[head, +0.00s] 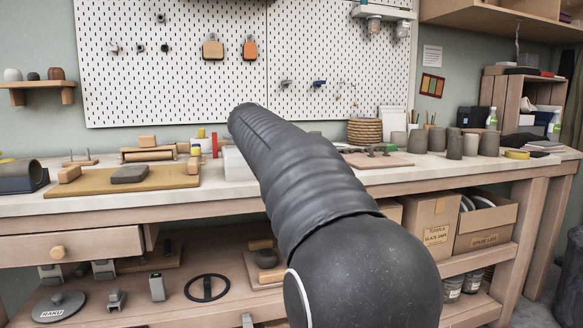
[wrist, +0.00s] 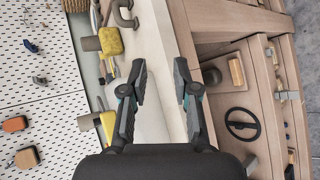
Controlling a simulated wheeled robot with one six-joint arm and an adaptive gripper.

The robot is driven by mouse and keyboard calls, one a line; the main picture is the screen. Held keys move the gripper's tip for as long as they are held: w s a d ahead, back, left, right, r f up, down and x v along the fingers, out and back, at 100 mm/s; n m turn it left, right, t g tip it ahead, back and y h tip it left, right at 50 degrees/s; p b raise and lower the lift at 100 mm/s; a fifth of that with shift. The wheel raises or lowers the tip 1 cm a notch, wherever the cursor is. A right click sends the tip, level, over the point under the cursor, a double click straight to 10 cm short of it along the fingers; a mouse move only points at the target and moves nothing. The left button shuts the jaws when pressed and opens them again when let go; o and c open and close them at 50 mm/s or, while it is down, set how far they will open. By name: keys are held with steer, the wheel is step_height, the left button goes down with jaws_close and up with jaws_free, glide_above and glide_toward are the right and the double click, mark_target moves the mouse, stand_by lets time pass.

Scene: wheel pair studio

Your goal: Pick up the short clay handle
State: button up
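A grey-brown, C-shaped clay handle (wrist: 125,14) lies on the worktop at the top of the wrist view. Another curved piece shows close to its left, partly cut off by the frame edge. I cannot tell for sure which is the short one. My gripper (wrist: 161,70) is open, with nothing between its two fingers. The handle is apart from it, beyond the fingertips and slightly left in the wrist view. In the head view my dark arm crosses the middle and hides my gripper and part of the bench.
A yellow sponge (wrist: 110,42) sits near the handle. The pale worktop (wrist: 158,35) has a bare strip along its front edge. A wooden board (head: 60,192) with a grey slab (head: 130,174) is at left. Grey cylinders (head: 455,147) stand at right. A pegboard (head: 170,75) rises behind.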

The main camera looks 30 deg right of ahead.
steer(key=w+d, duration=0.3)
steer(key=d, duration=0.2)
steer(key=w+d+f+h, duration=0.1)
steer(key=w+d, duration=0.2)
steer(key=d, duration=0.3)
steer(key=w+d+f+n+h, duration=0.1)
steer(key=w+d, duration=0.2)
steer(key=d, duration=0.3)
steer(key=shift+w+d+f+g+p, duration=0.1)
steer(key=shift+w+g+p, duration=0.05)
steer(key=shift+g+p, duration=0.2)
jaws_close()
